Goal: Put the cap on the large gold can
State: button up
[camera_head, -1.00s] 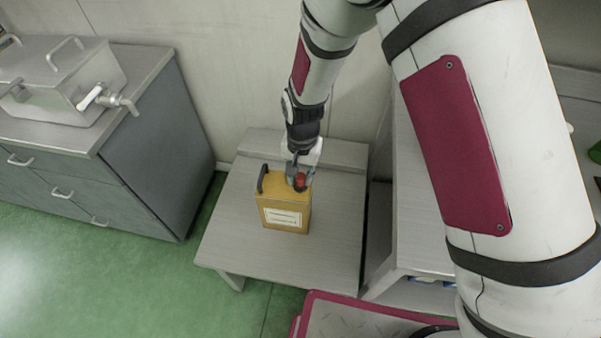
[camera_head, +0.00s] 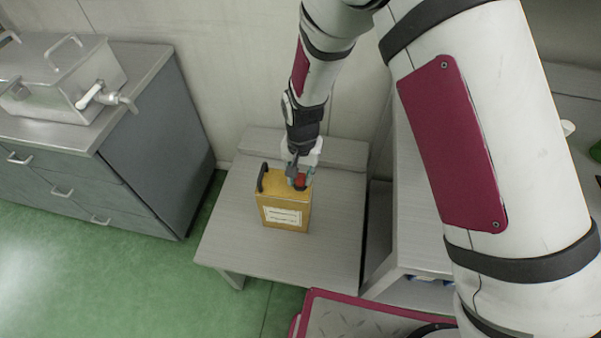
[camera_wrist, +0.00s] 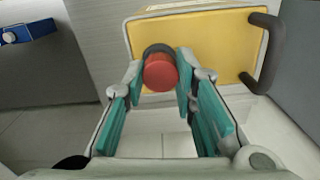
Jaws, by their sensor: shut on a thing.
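The large gold can (camera_head: 284,210) stands upright on a low grey table, with a dark handle on its left side and a white label on its front. Its yellow top also shows in the wrist view (camera_wrist: 205,45), with the handle at the right there. My gripper (camera_head: 299,180) is over the can's top, shut on the red cap (camera_wrist: 160,73). A dark ring, likely the can's neck, shows just behind the cap in the wrist view. The cap (camera_head: 300,181) appears at the neck, but I cannot tell whether it is seated.
The low table (camera_head: 320,255) has bare room in front of the can. A grey cabinet (camera_head: 160,150) with a metal tank (camera_head: 70,80) and tap stands at the left. A shelf unit (camera_head: 415,235) stands at the right. A blue object (camera_wrist: 28,32) shows in the wrist view.

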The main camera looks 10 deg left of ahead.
jog(key=shift+f, duration=0.5)
dwell(1.7)
jog(key=o, duration=1.1)
jog(key=shift+c, duration=1.3)
